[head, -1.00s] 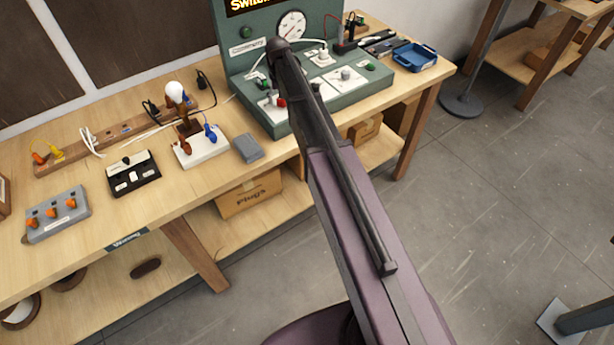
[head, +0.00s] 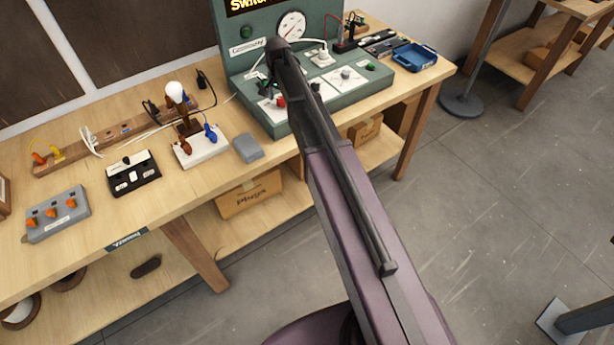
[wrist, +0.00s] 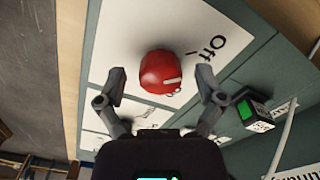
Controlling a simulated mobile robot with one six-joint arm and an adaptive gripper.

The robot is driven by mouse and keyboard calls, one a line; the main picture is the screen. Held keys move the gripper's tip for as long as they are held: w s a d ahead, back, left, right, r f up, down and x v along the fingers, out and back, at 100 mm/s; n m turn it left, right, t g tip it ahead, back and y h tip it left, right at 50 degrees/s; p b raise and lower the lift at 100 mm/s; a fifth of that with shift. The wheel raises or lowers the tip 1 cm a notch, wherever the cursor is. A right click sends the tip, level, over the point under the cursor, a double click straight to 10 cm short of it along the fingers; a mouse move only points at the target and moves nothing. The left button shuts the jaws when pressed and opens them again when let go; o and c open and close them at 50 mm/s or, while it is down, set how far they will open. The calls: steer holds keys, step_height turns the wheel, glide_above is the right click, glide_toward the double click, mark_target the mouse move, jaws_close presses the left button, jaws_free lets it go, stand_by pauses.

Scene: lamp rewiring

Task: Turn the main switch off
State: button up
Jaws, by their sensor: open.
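The main switch looks like a round red knob (wrist: 162,72) with a white line on it, on a white plate (wrist: 120,35) marked "Off" at the knob's upper right in the wrist view. The white line does not point at the short tick beside "Off". The red knob also shows in the head view (head: 281,101), low on the left of the green panel (head: 300,112). My gripper (wrist: 160,78) is open, with one finger on each side of the knob. I cannot tell whether either finger touches it. In the head view my gripper (head: 267,88) is partly hidden by my arm.
A green lit switch (wrist: 247,110) and a white cable sit to the right of my gripper in the wrist view. On the bench, a grey box (head: 248,148), a lamp on a white base (head: 203,152) and a blue tray (head: 415,56) stand around the panel.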

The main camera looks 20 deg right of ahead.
mark_target(281, 99)
steer(key=m, duration=0.4)
steer(key=shift+w+r+m+p, duration=0.1)
steer(key=shift+r+m+p, duration=0.25)
steer(key=shift+m, duration=0.05)
step_height(281, 99, up, 13)
steer(key=p, duration=1.3)
steer(key=s+f+n+b, duration=0.4)
steer(key=s+f+b, duration=0.2)
steer(key=s, duration=0.4)
steer(key=s+f+n+b, duration=0.4)
steer(key=s+f+b, duration=0.2)
steer(key=s, duration=0.4)
steer(key=s+f+n+b, duration=0.5)
steer(key=s+f+b, duration=0.1)
steer(key=s, duration=0.4)
steer(key=shift+s+f+b, duration=0.15)
steer(key=shift+f+b, duration=0.15)
stand_by(1.9)
